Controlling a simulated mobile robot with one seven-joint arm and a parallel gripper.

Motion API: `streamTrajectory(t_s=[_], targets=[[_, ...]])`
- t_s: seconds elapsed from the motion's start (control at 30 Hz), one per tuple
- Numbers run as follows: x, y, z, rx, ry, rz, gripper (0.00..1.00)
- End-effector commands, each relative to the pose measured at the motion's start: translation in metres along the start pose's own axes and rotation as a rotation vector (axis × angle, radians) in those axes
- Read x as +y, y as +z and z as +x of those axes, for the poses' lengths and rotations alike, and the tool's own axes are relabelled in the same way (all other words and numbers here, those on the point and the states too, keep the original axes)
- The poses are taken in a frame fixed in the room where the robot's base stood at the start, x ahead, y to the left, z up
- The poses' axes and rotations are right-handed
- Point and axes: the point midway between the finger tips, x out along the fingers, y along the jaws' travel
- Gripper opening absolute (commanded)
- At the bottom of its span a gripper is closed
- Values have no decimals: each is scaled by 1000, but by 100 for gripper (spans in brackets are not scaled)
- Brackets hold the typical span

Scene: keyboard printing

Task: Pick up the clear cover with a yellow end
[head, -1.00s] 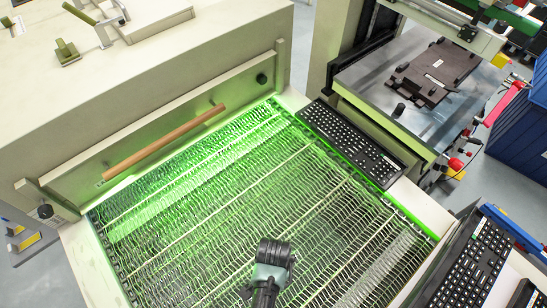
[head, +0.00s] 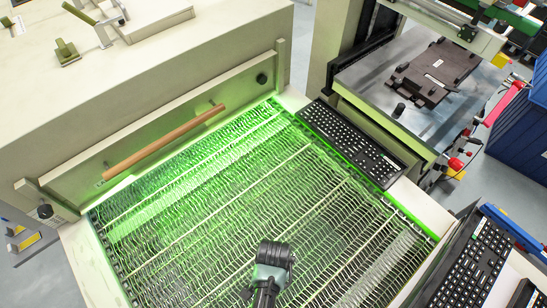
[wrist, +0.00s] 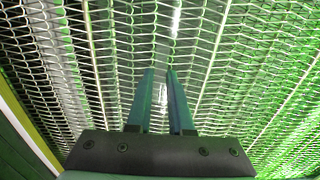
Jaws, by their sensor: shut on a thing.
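My gripper (wrist: 161,75) points down at the mesh belt in the wrist view. Its two blue-green fingers are close together with a narrow gap, and a pale, see-through glint (wrist: 163,95) shows between them. This fits a thin clear cover held there, but its outline cannot be made out against the mesh. I cannot make out a yellow end on it. In the head view my arm's dark end (head: 274,255) is over the near part of the belt and hides the fingers and what they hold.
The green-lit mesh belt (head: 215,215) lies below, bounded by a machine wall with a wooden bar (head: 163,143). A black keyboard (head: 348,143) lies on the right ledge, another (head: 470,262) at lower right. A press with a dark plate (head: 435,72) stands at upper right.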

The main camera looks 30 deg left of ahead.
Motion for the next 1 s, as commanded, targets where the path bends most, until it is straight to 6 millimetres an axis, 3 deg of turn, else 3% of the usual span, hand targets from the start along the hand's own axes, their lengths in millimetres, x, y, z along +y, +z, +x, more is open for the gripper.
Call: streamTrajectory(t_s=[0.37, 0.8, 1.0], targets=[[0, -1, -9, 2, -1, 0, 0], [0, -1, -78, 3, -2, 1, 0], [0, 0, -97, 1, -1, 0, 0]])
